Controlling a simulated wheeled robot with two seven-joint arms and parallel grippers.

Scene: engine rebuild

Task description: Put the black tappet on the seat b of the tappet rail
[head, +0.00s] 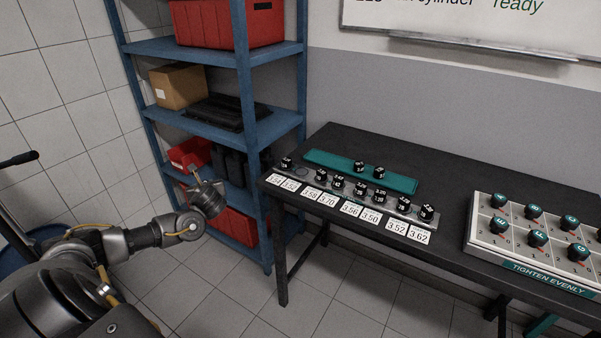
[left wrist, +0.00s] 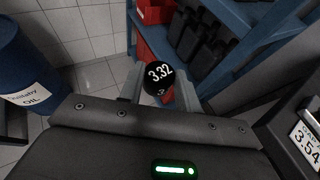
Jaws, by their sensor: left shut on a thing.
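My left gripper (head: 208,183) is raised to the left of the table, in front of the blue shelf. In the left wrist view its fingers (left wrist: 160,88) are shut on a black tappet (left wrist: 159,74) marked 3.32. In the head view I cannot make this tappet out clearly. The grey tappet rail (head: 314,181) lies along the table's front left part, apart from the gripper. It carries several black tappets, with a bare seat (head: 301,170) second from the left. Seat letters are not readable. My right gripper is not in view.
White number cards (head: 350,209) lie along the rail's front. A teal mat (head: 330,167) behind it bears two black tappets (head: 369,169). A white tray (head: 470,235) of knobbed caps stands at the right. The shelf's blue post (head: 247,110) stands close to the table's left end.

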